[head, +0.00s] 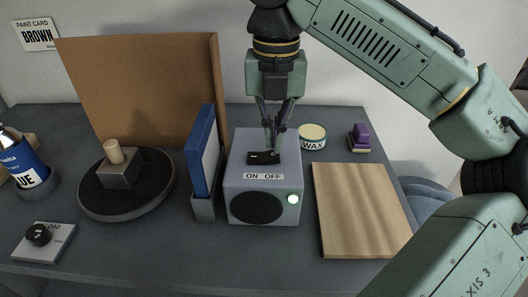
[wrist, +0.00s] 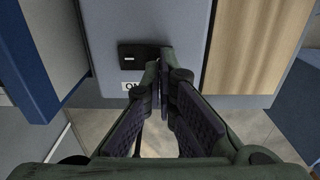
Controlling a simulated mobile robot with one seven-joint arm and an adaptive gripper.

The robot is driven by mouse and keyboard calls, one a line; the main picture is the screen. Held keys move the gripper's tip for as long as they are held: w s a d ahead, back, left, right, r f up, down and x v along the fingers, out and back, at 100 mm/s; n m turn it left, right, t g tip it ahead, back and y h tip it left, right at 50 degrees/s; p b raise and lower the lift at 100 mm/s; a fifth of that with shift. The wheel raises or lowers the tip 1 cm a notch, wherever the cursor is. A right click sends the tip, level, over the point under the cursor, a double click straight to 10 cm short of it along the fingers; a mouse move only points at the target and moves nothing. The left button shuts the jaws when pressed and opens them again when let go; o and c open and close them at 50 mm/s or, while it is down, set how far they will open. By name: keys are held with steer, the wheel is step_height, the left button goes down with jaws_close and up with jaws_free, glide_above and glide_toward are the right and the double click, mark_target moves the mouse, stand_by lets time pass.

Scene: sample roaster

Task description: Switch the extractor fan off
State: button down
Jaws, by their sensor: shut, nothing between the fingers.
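The extractor fan (head: 238,183) is a grey box with a dark round grille on its front. Its "ON OFF" label (head: 263,176) sits on the front top edge, and a small round pale-green light (head: 293,199) glows at the front right. A black switch (head: 258,158) lies on top behind the label; it also shows in the wrist view (wrist: 130,58). My gripper (head: 273,146) points down with its fingers shut and empty. Its tips (wrist: 165,52) are at the switch's right end, on the OFF side. I cannot tell whether they touch. The fingers hide the OFF lettering in the wrist view.
A blue-and-white upright panel (head: 203,155) stands close on the fan's left. A wooden board (head: 362,210) lies to its right. A wax tin (head: 312,137) and a purple-topped block (head: 359,138) are behind right. A round turntable (head: 100,203) with a block is at left.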

mark_target(273, 155)
steer(key=shift+f+b, duration=0.5)
steer(key=shift+f, duration=0.75)
stand_by(0.7)
step_height(273, 155, up, 5)
steer(key=p, duration=0.6)
steer(key=shift+r+p, duration=0.1)
steer(key=shift+p, duration=0.3)
steer(key=shift+r, duration=0.95)
steer(key=shift+s+f, duration=0.1)
